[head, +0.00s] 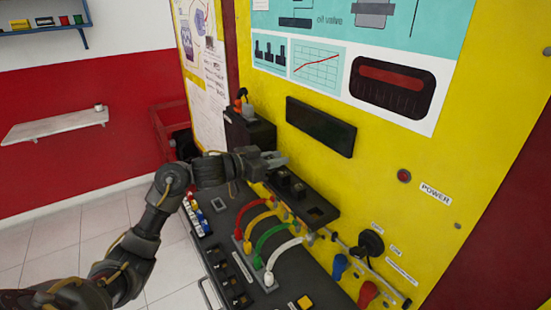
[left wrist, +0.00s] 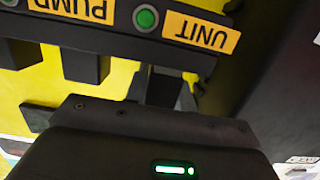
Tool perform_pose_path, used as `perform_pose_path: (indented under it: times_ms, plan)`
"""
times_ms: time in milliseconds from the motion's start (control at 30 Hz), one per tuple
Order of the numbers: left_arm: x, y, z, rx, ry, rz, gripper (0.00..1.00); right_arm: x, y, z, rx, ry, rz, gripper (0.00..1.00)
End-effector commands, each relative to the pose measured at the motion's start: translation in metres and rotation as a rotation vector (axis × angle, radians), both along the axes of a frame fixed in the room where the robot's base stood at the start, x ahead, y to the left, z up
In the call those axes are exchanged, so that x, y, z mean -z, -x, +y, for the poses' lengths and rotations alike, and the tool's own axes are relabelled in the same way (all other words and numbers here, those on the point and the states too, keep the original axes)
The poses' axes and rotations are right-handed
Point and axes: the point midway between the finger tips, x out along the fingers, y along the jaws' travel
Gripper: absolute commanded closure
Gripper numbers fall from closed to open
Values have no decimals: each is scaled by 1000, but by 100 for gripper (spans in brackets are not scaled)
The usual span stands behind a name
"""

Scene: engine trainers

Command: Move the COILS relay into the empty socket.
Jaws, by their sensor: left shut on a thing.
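My left gripper (head: 276,160) is at the left end of a black relay rack (head: 325,203) on the yellow panel. It is shut on a dark block, apparently a relay, mostly hidden by the fingers and gripper body. No COILS label is readable. Two dark relays (head: 291,185) stand in the rack to the right of the gripper. The empty socket (head: 317,212) shows as a brownish opening near the rack's right end. In the left wrist view the rack (left wrist: 120,33) carries upside-down UNIT and PUMP labels with green lights. My right gripper is out of view.
Red, yellow, green and white cables (head: 262,241) arch over the black console below the rack. A dark display bar (head: 320,127) sits on the panel above. A black box (head: 248,132) stands left of the gripper. A key switch (head: 371,243) is at lower right.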

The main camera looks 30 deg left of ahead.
Motion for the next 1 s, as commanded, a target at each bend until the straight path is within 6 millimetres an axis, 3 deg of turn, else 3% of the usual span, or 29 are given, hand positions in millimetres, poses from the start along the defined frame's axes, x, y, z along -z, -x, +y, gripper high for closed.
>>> perform_pose_path:
  times_ms: [667,700,733,1000]
  plan:
    - [11,0,0,0,1,1,100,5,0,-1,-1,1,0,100]
    - [10,0,0,0,1,1,70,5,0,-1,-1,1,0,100]
    - [10,0,0,0,1,1,66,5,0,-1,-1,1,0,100]
    - [10,0,0,0,1,1,64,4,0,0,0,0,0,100]
